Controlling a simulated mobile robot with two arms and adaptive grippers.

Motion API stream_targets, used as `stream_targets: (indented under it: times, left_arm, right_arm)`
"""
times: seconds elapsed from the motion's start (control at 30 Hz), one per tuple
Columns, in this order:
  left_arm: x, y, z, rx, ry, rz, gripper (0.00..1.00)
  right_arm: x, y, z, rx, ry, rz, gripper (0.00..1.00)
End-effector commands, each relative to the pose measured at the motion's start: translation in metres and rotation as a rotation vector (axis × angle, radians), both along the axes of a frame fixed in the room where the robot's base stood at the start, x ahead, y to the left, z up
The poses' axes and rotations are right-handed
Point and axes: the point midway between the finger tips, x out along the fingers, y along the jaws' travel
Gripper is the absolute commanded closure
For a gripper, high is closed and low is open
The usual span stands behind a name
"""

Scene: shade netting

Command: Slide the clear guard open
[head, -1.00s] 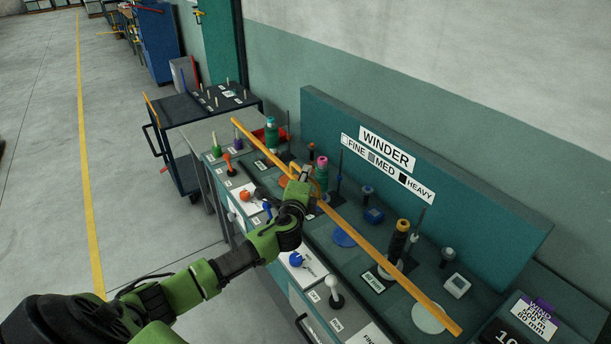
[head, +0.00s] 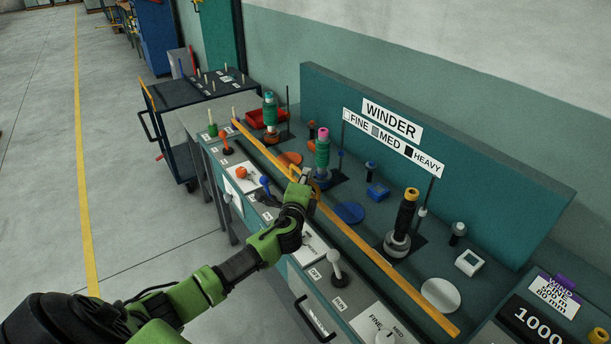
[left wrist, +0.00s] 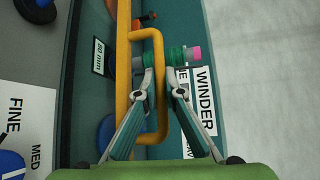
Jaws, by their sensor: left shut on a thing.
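The guard shows as a long orange bar (head: 385,265) running lengthwise along the winder bench, low in front of the spools. A clear panel cannot be made out. Its orange bracket handle (left wrist: 160,110) stands out from the bar in the left wrist view. My left gripper (head: 303,182) is at this handle, near the middle of the bar. In the left wrist view my left gripper (left wrist: 163,88) has its fingertips on both sides of the handle, shut on it. The fingers and wrist hide part of the bar in the head view. My right gripper is not in view.
A green spool with a pink top (head: 322,155) and a dark spool with a yellow top (head: 405,215) stand behind the bar. Levers, including a white knob (head: 335,257), line the bench front. A dark cart (head: 205,100) stands beyond the bench. Floor at left is clear.

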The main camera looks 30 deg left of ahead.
Motion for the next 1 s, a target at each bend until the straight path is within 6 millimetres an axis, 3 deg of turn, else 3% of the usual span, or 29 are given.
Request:
stream_targets:
  times: [0.03,0.3,0.83,0.9,1.0]
  left_arm:
    - [-0.001,0.000,-0.021,-0.003,0.005,0.001,1.00]
    - [-0.001,-0.001,-0.048,-0.002,0.004,0.000,1.00]
    - [-0.001,0.000,-0.052,-0.001,0.004,0.001,1.00]
    - [-0.001,0.000,-0.052,-0.001,0.004,0.001,0.76]
    - [-0.001,0.000,-0.052,-0.001,0.003,0.000,0.74]
  right_arm:
    - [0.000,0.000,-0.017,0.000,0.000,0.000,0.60]
    - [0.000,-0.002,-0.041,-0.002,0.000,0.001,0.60]
    - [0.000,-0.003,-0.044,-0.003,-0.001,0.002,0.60]
    - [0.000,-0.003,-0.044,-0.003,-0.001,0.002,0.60]
    - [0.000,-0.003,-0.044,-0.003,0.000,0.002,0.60]
